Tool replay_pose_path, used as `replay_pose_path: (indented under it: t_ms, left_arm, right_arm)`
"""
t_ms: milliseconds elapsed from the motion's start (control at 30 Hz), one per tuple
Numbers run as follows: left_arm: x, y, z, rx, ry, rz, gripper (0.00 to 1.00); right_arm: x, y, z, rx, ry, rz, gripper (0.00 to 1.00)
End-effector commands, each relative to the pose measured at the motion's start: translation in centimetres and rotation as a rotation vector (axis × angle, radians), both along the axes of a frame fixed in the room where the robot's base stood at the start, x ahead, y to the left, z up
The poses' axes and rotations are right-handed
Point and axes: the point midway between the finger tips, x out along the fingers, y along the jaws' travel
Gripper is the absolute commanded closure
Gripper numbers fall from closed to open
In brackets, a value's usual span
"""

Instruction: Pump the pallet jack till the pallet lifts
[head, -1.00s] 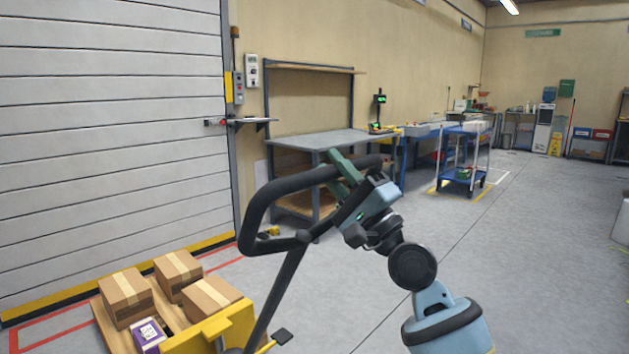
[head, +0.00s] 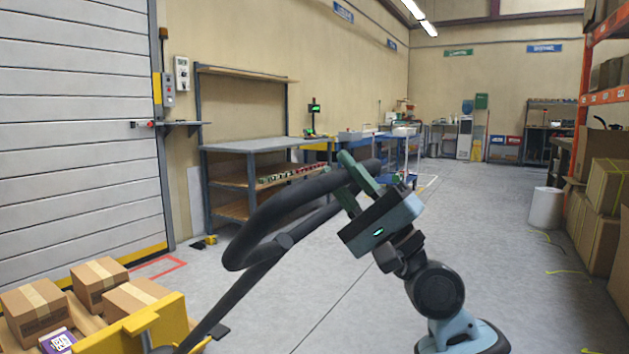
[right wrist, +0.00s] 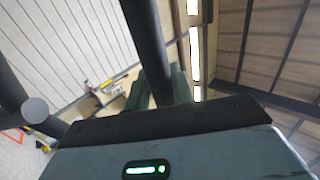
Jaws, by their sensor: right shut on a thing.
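The pallet jack has a black loop handle (head: 262,222) on a tilted shaft, with a yellow body (head: 140,328) at the lower left. My right gripper (head: 356,177) is shut on the right side of the handle loop. In the right wrist view the green fingers (right wrist: 160,92) close around the black handle bar (right wrist: 146,40). The pallet (head: 92,325) carries several cardboard boxes (head: 98,282) and a purple box (head: 58,342). The forks and the pallet's underside are hidden, so its height off the floor cannot be told. My left gripper is not in view.
A shutter door (head: 75,130) stands behind the pallet at left. A workbench (head: 255,145) lines the wall. An orange rack (head: 603,60) with cardboard boxes (head: 604,190) and a white bin (head: 546,208) stand at right. The middle floor is clear.

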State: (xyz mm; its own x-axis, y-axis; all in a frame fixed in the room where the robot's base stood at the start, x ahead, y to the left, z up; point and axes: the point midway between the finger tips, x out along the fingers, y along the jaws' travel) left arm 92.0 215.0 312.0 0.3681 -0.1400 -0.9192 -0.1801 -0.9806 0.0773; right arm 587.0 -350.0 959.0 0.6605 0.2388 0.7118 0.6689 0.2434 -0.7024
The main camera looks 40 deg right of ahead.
Motion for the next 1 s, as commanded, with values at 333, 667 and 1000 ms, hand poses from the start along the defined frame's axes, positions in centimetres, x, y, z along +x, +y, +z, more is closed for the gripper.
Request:
replay_pose_path:
  t_ms: [333, 667, 1000]
  left_arm:
    - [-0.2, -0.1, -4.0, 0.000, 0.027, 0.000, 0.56]
    - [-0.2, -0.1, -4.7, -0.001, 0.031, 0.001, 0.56]
    - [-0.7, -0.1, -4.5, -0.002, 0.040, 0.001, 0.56]
  right_arm:
    - [-2.6, -1.2, -3.9, 0.018, -0.057, 0.000, 1.00]
    - [-3.4, -1.6, -4.5, 0.025, -0.076, 0.000, 1.00]
    - [-3.4, -1.6, -4.5, 0.027, -0.078, 0.000, 0.75]
